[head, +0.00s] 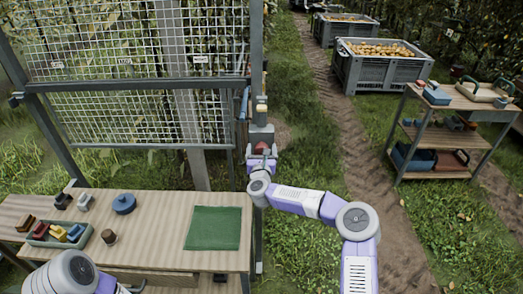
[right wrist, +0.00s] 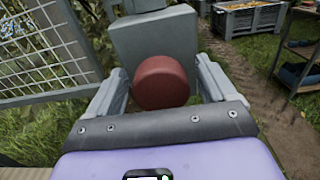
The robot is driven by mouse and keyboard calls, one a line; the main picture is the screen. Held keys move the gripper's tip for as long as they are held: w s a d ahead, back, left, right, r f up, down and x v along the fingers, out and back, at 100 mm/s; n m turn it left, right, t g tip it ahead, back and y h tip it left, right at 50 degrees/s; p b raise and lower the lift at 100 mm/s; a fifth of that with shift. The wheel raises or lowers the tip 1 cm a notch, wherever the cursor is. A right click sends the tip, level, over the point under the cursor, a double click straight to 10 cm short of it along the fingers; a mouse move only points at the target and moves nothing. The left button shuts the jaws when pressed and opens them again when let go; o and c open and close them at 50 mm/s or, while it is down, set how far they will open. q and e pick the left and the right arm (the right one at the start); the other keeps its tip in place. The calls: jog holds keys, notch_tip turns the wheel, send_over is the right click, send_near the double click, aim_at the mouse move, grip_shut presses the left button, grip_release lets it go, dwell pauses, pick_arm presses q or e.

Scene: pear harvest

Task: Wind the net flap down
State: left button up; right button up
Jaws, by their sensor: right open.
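The net flap (head: 145,118) is a wire-like mesh panel in a grey frame at the left of the head view, its lower edge above the table. A grey winder box (head: 260,133) sits on the post at its right, with a round red knob (head: 261,147) facing me. In the right wrist view the red knob (right wrist: 161,86) lies between the two fingers of my right gripper (right wrist: 158,88). The fingers are open, with a narrow gap seen on each side of the knob. My left gripper is out of view; only part of that arm shows at lower left.
A wooden table (head: 160,240) below the net holds a green mat (head: 213,228), a blue round item (head: 123,203) and a tray (head: 58,240) of coloured pieces. A shelf cart (head: 440,135) and fruit-filled crates (head: 375,72) stand right. Grass lies between.

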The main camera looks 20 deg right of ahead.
jog(key=shift+w, duration=0.15)
jog(key=shift+c, duration=0.4)
jog(key=c, duration=0.9)
jog(key=shift+f, duration=0.1)
